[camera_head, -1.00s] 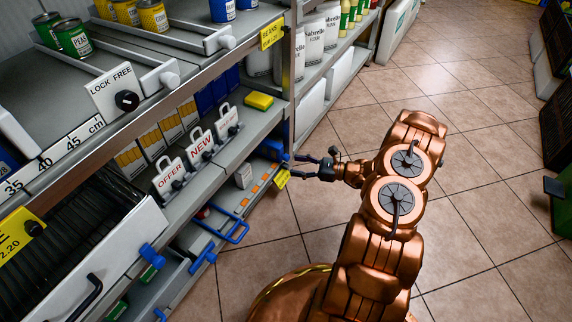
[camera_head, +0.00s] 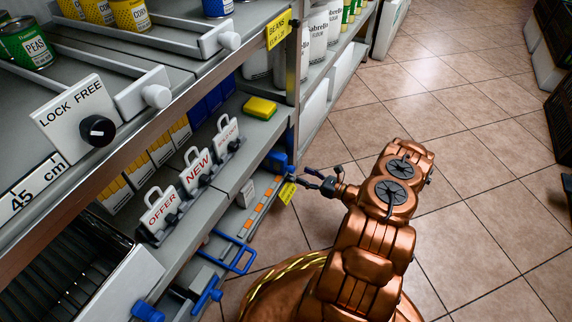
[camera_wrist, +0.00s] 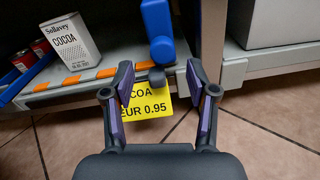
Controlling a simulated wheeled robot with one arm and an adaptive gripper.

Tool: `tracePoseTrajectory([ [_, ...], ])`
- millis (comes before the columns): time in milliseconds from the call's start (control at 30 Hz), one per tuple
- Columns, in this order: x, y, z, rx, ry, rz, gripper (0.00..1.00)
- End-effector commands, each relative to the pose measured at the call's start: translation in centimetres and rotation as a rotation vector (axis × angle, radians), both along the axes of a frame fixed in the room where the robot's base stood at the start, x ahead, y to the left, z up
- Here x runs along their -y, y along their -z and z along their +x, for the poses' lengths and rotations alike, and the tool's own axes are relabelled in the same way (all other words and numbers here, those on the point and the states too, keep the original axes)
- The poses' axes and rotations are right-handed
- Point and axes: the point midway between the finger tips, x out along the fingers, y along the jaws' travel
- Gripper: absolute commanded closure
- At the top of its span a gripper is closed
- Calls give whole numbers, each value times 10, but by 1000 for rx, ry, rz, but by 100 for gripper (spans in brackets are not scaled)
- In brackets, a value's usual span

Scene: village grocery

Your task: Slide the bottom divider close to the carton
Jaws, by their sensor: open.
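My gripper (camera_wrist: 159,68) is open and empty in front of the divider. The knob appears between its fingertips; I cannot tell whether they touch it.
An orange-and-grey striped shelf edge (camera_wrist: 88,79) runs below the carton. A yellow price tag (camera_wrist: 145,104) hangs below the divider, partly behind my fingers. A metal shelf post (camera_wrist: 232,72) stands close on the right. Blue handles (camera_head: 231,254) stick out lower left. Tiled floor (camera_head: 480,150) is open to the right.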

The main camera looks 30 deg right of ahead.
Motion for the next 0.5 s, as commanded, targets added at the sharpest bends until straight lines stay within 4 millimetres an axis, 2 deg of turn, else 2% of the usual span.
tracePoseTrajectory([
  [500, -26, 1, 53, 1, 9, -1, 42],
])
